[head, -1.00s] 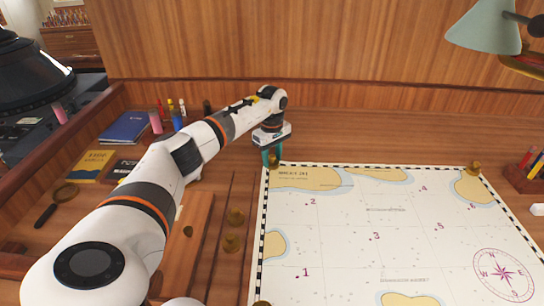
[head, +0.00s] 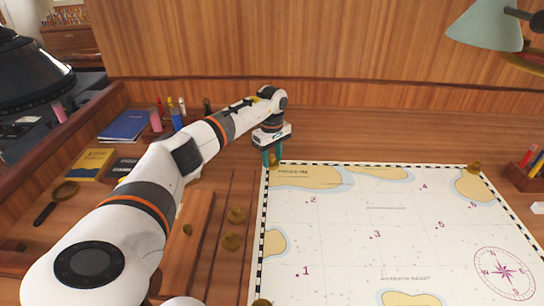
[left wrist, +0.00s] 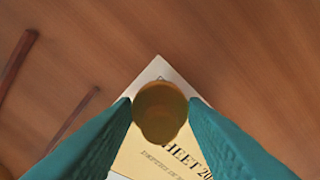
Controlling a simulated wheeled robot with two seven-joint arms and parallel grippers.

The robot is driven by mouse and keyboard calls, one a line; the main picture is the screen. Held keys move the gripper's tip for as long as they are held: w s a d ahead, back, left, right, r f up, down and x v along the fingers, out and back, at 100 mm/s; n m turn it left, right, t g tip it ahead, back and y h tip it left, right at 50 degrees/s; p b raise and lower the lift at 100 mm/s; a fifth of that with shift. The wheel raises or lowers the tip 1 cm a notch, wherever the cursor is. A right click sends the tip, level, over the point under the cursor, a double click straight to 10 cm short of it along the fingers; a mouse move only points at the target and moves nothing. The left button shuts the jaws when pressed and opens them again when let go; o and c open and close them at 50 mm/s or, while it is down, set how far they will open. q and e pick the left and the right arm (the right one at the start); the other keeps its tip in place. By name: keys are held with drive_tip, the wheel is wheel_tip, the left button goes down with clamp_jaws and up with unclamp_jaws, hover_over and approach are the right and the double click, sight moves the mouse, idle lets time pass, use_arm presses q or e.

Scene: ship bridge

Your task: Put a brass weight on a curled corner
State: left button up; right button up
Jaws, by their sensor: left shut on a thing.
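The chart (head: 400,230) lies on the wooden desk and looks flat in the head view. My left gripper (head: 272,160) is at its far left corner, with teal fingers pointing down. It is shut on a brass weight (left wrist: 160,111), which sits over the chart corner (left wrist: 158,68) in the left wrist view. I cannot tell whether the weight touches the paper. Another brass weight (head: 474,168) stands on the far right corner, and one (head: 262,303) shows at the near left corner. Two more brass weights, one (head: 236,214) behind the other (head: 231,242), stand left of the chart. My right gripper is not in view.
A wooden strip (head: 190,235) lies left of the loose weights. A magnifier (head: 64,190), books (head: 124,126) and pens are at the left. A pen box (head: 527,175) and lamp (head: 486,27) are at the right. Bare desk lies behind the chart.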

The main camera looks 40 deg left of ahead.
use_arm(q)
drive_tip(key=o, duration=1.2)
drive_tip(key=shift+r, duration=0.45)
wheel_tip(320, 180, up, 11)
drive_tip(key=shift+r+b, duration=0.1)
drive_tip(key=shift+b, duration=1.15)
drive_tip(key=shift+d, duration=0.1)
